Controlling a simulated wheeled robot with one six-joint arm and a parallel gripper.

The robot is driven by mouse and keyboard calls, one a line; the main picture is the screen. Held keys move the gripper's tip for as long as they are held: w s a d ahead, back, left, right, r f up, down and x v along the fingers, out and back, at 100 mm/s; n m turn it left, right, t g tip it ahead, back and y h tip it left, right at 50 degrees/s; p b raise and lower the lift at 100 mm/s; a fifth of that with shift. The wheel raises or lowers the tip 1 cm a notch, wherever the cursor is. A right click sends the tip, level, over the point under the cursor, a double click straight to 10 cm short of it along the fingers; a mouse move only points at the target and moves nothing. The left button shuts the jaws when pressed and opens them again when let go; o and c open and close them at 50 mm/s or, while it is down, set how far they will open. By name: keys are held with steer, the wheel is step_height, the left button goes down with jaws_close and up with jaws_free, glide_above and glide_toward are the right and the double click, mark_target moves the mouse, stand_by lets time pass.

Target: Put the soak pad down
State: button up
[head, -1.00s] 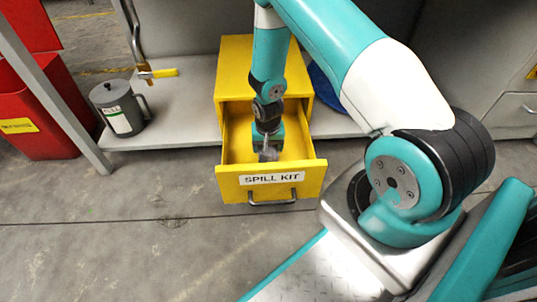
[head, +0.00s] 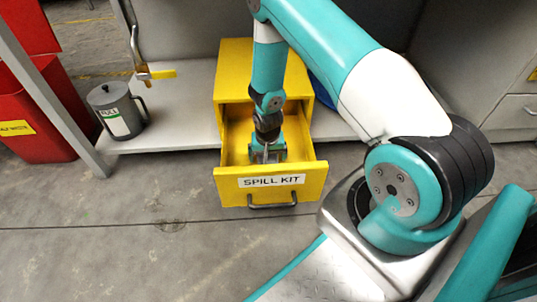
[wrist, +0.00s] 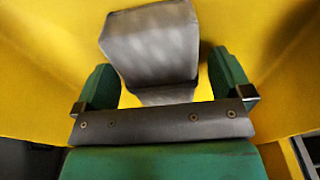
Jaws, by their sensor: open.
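The soak pad looks like a grey block (wrist: 150,45) in the wrist view, inside the yellow spill kit drawer (head: 271,185). My gripper (wrist: 163,65) is open, its two green fingers spread with a gap on each side of the block. The block lies between and beyond the fingertips. In the head view my gripper (head: 267,155) points down into the open drawer, just behind its labelled front. There the arm and gripper hide most of the pad. Whether the pad rests flat on the drawer floor cannot be told.
The yellow spill kit cabinet (head: 235,70) stands on a grey shelf (head: 185,105). A grey lidded can (head: 118,112) and a brush with a yellow part (head: 160,74) are to the left. A red bin (head: 35,125) stands far left. The floor in front is clear.

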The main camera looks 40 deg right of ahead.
mark_target(268, 157)
steer(key=s+a+r+n+y+p, duration=0.15)
steer(key=a+r, duration=0.35)
steer(key=r, duration=0.6)
steer(key=s+a+r+n+y+p, duration=0.1)
steer(key=a+r+n+p, duration=0.3)
steer(key=r, duration=0.8)
steer(key=s+a+r+y+p, duration=0.1)
steer(key=s+a+r+p, duration=0.1)
steer(key=a+r, duration=0.65)
steer(key=s+a+r+n+g+y, duration=0.1)
steer(key=s+a+r+n, duration=0.3)
steer(key=s+r, duration=1.2)
steer(key=s+n, duration=0.1)
steer(key=n, duration=0.3)
steer(key=shift+s+a, duration=0.2)
steer(key=shift+s, duration=0.05)
steer(key=shift+y, duration=0.25)
step_height(268, 157, up, 46)
steer(key=p, duration=4.6)
